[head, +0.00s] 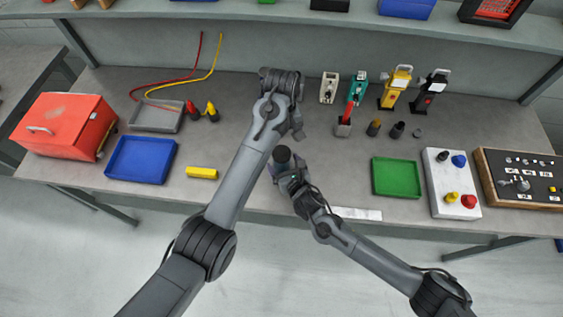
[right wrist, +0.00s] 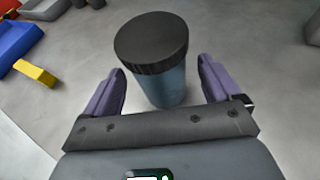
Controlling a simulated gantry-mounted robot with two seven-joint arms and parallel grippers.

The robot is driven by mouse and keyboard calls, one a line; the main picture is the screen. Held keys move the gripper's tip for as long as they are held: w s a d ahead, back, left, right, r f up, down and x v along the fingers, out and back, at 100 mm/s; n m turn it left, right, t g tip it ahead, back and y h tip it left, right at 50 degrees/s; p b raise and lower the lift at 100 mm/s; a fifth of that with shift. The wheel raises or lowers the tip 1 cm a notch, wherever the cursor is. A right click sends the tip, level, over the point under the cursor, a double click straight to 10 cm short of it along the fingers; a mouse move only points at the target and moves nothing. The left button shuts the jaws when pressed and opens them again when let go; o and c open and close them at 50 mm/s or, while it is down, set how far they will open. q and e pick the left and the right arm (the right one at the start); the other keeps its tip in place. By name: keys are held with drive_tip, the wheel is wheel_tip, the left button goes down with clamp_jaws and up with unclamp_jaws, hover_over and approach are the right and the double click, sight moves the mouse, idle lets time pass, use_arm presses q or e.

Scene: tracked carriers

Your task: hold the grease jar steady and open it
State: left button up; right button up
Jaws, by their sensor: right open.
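The grease jar stands upright on the grey bench, with a black ribbed lid (head: 283,155) and a blue body (right wrist: 165,88). In the head view its body is mostly hidden by my right gripper (head: 280,172). In the right wrist view my right gripper (right wrist: 162,88) is open, its two purple fingers on either side of the jar's body, with a visible gap on each side. My left gripper (head: 297,128) hangs above the bench, beyond the jar in the head view and apart from its lid; its finger opening cannot be made out.
A yellow block (head: 202,172), blue tray (head: 141,160) and red box (head: 65,126) lie left. A green tray (head: 396,177) and white button box (head: 451,184) lie right. Several small devices and dark cylinders stand behind. Bare bench lies between the yellow block and the jar.

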drive_tip(key=shift+x, duration=1.3)
